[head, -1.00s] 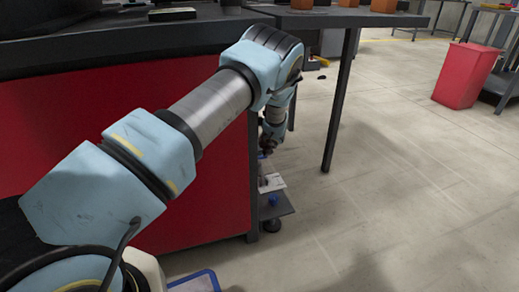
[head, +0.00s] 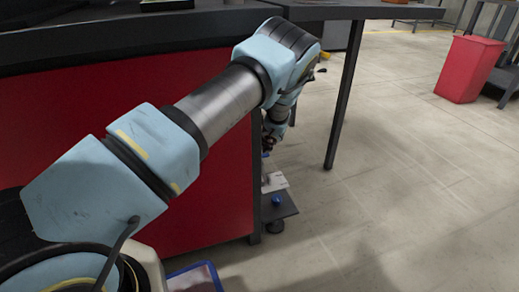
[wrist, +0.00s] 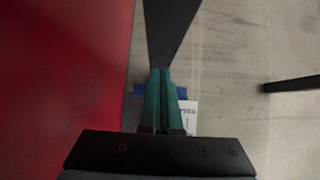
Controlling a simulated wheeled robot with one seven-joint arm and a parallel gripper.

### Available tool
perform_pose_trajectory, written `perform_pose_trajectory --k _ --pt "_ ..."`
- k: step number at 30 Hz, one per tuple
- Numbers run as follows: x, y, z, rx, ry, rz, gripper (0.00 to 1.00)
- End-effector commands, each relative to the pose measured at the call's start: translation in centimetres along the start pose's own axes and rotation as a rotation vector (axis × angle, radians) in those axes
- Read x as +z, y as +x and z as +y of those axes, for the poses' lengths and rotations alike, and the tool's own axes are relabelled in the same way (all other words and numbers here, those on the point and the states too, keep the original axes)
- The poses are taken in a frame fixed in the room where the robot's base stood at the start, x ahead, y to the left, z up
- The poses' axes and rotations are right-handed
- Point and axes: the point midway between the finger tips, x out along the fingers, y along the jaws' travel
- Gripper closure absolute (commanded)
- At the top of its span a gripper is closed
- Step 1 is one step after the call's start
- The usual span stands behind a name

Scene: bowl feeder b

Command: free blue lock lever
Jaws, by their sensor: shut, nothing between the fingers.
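My gripper (wrist: 161,72) is shut and empty, its two teal fingers pressed together in the wrist view. A blue bar (wrist: 181,93), likely the blue lock lever, shows on both sides of the fingers; they hide its middle, and I cannot tell whether they touch it. A white plate with dark print (wrist: 189,112) lies beside the fingers, on the right. In the head view my gripper (head: 268,149) is small and dark at the end of my arm, above the white plate (head: 274,182). A blue knob (head: 277,200) sits on a dark low base plate (head: 282,212).
A red cabinet panel (head: 205,180) stands close on the left; it also fills the left of the wrist view (wrist: 60,70). A dark table leg (head: 343,100) stands to the right. A blue-edged bin (head: 195,278) is at the bottom.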

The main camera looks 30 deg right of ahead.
Motion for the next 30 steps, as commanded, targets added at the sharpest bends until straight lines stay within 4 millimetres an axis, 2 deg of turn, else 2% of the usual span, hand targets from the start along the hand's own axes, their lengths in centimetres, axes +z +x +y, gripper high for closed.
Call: perform_pose_trajectory --k 5,8,15,21,25,30 --pt "0.1 -0.4 -0.1 -0.001 0.001 -0.001 1.0" --pt "0.1 -1.6 -0.1 -0.001 0.003 -0.001 1.0" --pt "0.2 -6.4 -0.2 -0.002 0.002 0.0 1.0" --pt "0.1 -9.5 -0.1 -0.001 0.002 0.0 1.0" --pt "0.1 -10.5 0.0 0.0 0.0 0.0 1.0" --pt "0.0 -10.8 0.0 0.0 0.0 0.0 1.0"
